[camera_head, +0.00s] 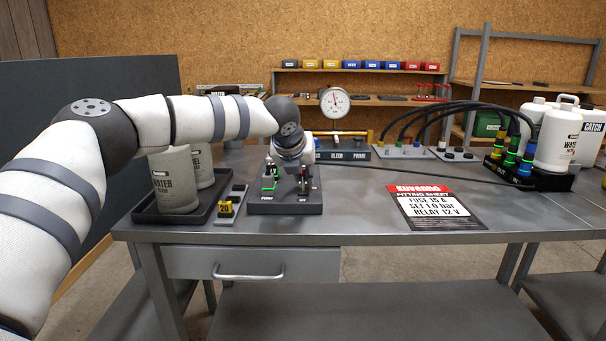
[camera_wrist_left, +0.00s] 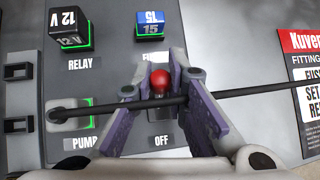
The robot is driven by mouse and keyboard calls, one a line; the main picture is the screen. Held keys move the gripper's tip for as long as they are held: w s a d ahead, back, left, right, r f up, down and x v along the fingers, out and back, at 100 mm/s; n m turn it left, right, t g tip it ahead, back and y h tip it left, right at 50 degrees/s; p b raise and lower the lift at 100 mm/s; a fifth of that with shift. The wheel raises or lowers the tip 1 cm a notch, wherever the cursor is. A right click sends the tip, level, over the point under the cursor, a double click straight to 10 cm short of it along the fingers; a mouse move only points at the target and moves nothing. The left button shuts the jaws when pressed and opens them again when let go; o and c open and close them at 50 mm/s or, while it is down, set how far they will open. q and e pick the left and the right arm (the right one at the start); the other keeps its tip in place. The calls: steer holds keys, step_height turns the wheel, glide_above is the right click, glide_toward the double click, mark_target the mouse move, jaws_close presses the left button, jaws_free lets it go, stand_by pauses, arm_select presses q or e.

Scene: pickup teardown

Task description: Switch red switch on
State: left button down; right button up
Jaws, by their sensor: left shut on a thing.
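The red switch (camera_wrist_left: 159,81) shows in the left wrist view as a red ball knob above an OFF label on a grey control panel (camera_wrist_left: 24,105). My left gripper (camera_wrist_left: 161,88) has its two fingers on either side of the knob and is shut on it. A black cable or rod crosses the picture just below the knob. In the head view my left gripper (camera_head: 291,170) is over the same dark panel (camera_head: 285,208), near the table's front edge. The knob is hard to make out there. My right gripper is not in view.
A blue fuse marked 15 (camera_wrist_left: 151,24) and a black 12 V relay (camera_wrist_left: 68,27) stand close by on the panel. A fitting sheet (camera_head: 432,206) lies to the right, with bare table between.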

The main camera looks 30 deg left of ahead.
arm_select(q)
steer(key=c, duration=1.6)
jaws_free()
steer(key=shift+o, duration=0.2)
steer(key=v, duration=1.2)
